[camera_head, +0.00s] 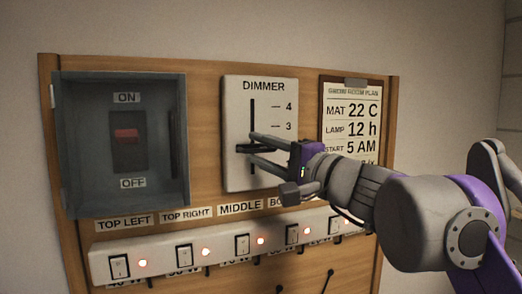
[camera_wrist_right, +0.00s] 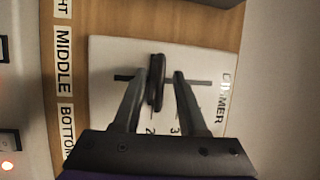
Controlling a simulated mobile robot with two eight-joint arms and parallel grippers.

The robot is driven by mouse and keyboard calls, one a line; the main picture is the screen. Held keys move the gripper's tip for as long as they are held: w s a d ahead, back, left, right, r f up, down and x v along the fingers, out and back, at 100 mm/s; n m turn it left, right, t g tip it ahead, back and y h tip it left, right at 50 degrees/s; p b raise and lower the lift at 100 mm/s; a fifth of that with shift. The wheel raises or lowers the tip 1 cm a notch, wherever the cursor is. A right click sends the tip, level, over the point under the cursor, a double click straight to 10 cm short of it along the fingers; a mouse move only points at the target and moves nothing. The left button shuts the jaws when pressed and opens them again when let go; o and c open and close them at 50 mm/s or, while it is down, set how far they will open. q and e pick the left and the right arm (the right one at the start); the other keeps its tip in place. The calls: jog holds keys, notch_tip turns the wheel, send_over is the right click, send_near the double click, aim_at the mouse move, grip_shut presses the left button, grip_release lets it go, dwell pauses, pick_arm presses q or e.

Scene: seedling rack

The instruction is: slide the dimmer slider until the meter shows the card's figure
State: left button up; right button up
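The white dimmer panel (camera_head: 236,105) has a vertical slot with marks 4 and 3 visible in the head view. The dark slider knob (camera_head: 246,148) sits below the 3 mark. In the wrist view, the knob (camera_wrist_right: 157,82) stands between the fingers of my right gripper (camera_wrist_right: 158,88), closer to the left finger; a gap shows on the right. My right gripper (camera_head: 257,149) is open around it. The card (camera_head: 350,98) reads MAT 22 C, LAMP 12 h, START 5 AM; its lowest line is partly hidden by my arm. No meter reading is visible. My left gripper is out of view.
Below, a white strip (camera_head: 215,262) holds several rocker switches with lit red lamps. All are mounted on a wooden board (camera_head: 210,80).

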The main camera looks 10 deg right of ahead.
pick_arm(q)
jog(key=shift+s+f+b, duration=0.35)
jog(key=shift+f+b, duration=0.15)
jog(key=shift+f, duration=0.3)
pick_arm(e)
jog(key=v, duration=1)
jog(key=shift+s+d, duration=0.2)
jog(key=shift+s, duration=0.15)
jog(key=shift+f, duration=0.1)
